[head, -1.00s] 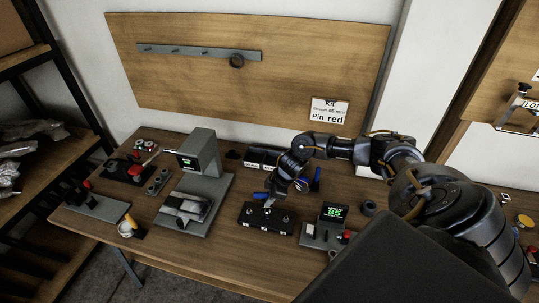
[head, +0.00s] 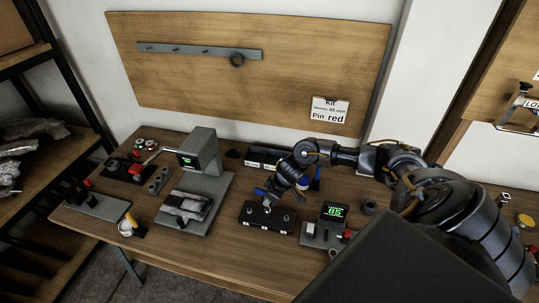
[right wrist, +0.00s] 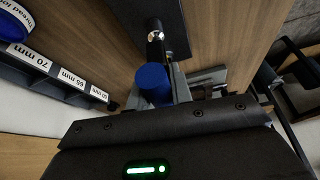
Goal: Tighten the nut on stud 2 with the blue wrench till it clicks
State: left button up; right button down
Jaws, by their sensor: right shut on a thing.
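The black stud block (head: 262,222) sits on the workbench in the middle of the head view, with several light fittings on it. My right gripper (head: 274,192) is low over its back edge. It is shut on the blue wrench (head: 261,191), whose blue end shows left of the fingers. In the right wrist view the wrench's blue handle (right wrist: 153,84) lies between the fingers, and its metal end reaches a shiny stud or nut on the dark block (right wrist: 172,22). Which stud this is, and whether the wrench is fully seated, I cannot tell. My left gripper is out of view.
A small device with a green display (head: 334,212) stands just right of the block. A grey fixture (head: 202,155) stands to the left. A rack with size labels (head: 262,157) and a blue-topped item (head: 316,178) are behind. Bare wood lies in front of the block.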

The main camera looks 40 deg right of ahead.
jog(key=n+y, duration=0.1)
jog(key=n, duration=0.1)
jog(key=shift+w+d+n+g+b, duration=0.1)
jog(key=shift+n+g+b, duration=0.2)
jog(key=shift+b, duration=0.1)
jog(key=shift+r+p, duration=0.7)
jog(key=shift+r, duration=1.85)
